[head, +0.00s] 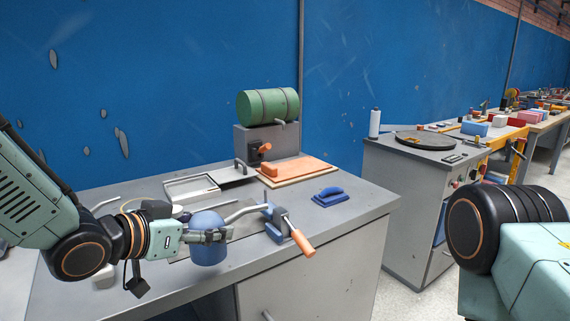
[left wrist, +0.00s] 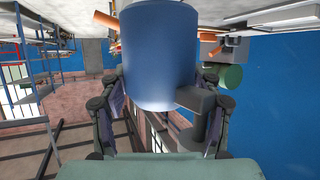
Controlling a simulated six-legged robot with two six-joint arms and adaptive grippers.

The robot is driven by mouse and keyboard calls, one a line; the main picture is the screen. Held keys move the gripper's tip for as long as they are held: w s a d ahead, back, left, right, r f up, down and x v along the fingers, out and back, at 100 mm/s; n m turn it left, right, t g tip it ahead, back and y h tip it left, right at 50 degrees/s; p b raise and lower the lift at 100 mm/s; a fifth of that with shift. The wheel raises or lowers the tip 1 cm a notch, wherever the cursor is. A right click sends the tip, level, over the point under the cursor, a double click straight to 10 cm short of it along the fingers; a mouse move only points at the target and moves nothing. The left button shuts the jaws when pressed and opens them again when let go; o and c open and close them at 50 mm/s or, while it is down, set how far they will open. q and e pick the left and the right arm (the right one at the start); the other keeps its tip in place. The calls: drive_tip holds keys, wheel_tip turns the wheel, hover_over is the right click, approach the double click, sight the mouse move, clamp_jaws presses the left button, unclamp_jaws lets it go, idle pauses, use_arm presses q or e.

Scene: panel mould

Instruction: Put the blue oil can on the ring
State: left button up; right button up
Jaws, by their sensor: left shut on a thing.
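The blue oil can (head: 208,252) is in my left gripper (head: 218,236), at the front of the grey bench. The fingers are shut on its body, and the can looks upright. A pale spout reaches up and right from near its top. In the left wrist view the can's blue body (left wrist: 158,62) fills the space between the fingers of the left gripper (left wrist: 160,108). I cannot tell whether its base touches the bench.
A clamp with an orange handle (head: 303,243) lies right of the can. Behind are a metal tray (head: 190,195), a blue float (head: 330,197), an orange board (head: 312,168) and a green drum (head: 267,106) on a grey block. The bench's right front is clear.

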use_arm(q)
drive_tip(key=s+a+f+m+g+h, duration=0.1)
drive_tip(key=s+f+m, duration=0.1)
drive_tip(key=s+f, duration=0.5)
drive_tip(key=s+a+f+m+g+h, duration=0.2)
drive_tip(key=s+f, duration=0.5)
drive_tip(key=f, duration=0.5)
drive_tip(key=shift+s+a+h, duration=0.2)
drive_tip(key=shift+a+h, duration=0.05)
drive_tip(key=shift+h, duration=0.05)
